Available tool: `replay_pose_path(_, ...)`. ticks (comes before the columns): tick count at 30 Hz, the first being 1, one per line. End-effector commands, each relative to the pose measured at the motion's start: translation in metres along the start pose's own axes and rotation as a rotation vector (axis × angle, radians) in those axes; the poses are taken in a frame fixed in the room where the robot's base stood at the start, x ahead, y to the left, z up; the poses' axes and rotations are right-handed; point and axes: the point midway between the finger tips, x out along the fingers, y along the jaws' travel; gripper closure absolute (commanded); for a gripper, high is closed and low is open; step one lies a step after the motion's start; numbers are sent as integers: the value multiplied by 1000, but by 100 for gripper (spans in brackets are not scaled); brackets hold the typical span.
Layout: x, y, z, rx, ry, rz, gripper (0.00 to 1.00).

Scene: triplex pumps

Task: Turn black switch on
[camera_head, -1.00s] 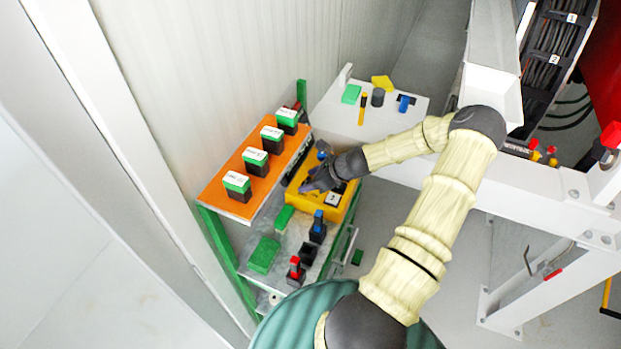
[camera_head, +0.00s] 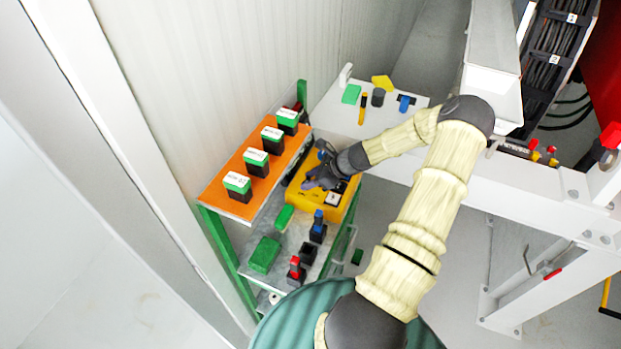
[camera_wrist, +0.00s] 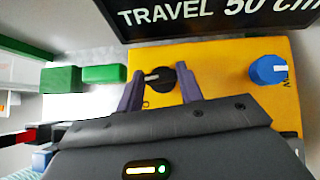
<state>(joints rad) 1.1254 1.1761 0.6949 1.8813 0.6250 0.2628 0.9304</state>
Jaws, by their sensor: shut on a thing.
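The yellow control box (camera_head: 344,206) sits on the bench. In the wrist view its face (camera_wrist: 225,65) carries a round black switch (camera_wrist: 162,84) with a pale mark pointing left, and a blue knob (camera_wrist: 268,69) farther right. My gripper (camera_wrist: 160,76) has one purple finger on each side of the black switch and is shut on it. In the head view my gripper (camera_head: 316,182) is over the box and hides the switch.
A black display reading "TRAVEL 50 cm" (camera_wrist: 220,16) stands just beyond the box. Green blocks (camera_wrist: 61,80) lie to the left. An orange shelf (camera_head: 228,200) holds several green-topped black blocks. A white table (camera_head: 330,112) stands behind.

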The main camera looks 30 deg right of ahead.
Motion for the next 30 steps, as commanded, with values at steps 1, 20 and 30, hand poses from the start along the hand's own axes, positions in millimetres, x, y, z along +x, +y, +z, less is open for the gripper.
replay_pose_path(1,0,-1,2,-24,2,21,86)
replay_pose_path(20,5,-8,0,-419,3,414,86)
replay_pose_path(30,5,-9,2,-594,1,590,86)
